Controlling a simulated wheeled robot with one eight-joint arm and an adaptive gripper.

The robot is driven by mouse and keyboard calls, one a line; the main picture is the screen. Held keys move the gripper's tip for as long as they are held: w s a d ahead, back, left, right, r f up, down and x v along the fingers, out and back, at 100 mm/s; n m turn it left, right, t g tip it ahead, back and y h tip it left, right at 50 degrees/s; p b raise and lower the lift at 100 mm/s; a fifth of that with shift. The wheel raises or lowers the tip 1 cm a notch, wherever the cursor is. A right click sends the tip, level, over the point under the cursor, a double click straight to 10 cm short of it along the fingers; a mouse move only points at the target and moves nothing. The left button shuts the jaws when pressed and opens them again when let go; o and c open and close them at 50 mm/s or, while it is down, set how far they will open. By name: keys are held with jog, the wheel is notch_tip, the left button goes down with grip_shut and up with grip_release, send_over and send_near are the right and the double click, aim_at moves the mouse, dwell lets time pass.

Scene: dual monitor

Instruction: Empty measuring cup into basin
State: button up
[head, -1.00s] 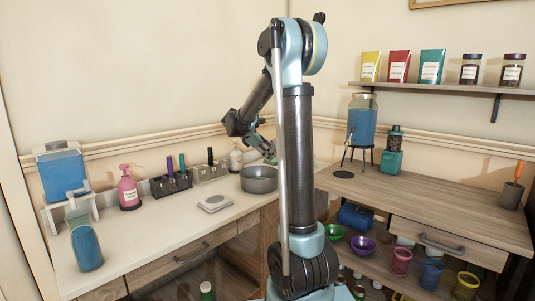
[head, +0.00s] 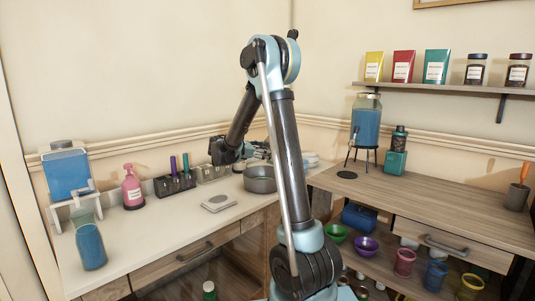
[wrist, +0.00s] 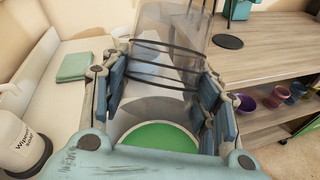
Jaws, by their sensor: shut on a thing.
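The measuring cup (wrist: 172,50) is clear with dark bands, and in the wrist view it sits between my gripper's fingers. My gripper (wrist: 160,86) is shut on it. The cup looks tipped, with its far end pointing up the picture; I see no clear liquid inside it. The basin (head: 260,180) is a grey round pot on the white counter. In the wrist view a green surface (wrist: 158,138) shows below the cup, apparently in the basin. In the head view my gripper (head: 254,152) is just behind and above the basin, and the cup is hard to make out.
A grey scale (head: 218,203) and a pink pump bottle (head: 132,188) are on the counter. A labelled white container (wrist: 20,142) and a green cloth (wrist: 75,66) flank the basin area. The wooden desk (head: 430,195) stands to the right.

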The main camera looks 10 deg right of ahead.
dwell(0.3)
jog(key=d+y, duration=0.1)
jog(key=y, duration=0.1)
jog(key=m+g+y, duration=0.1)
jog(key=y, duration=0.1)
jog(key=shift+d+r, duration=0.15)
jog(key=shift+d, duration=0.25)
jog(key=shift+d+r, duration=0.1)
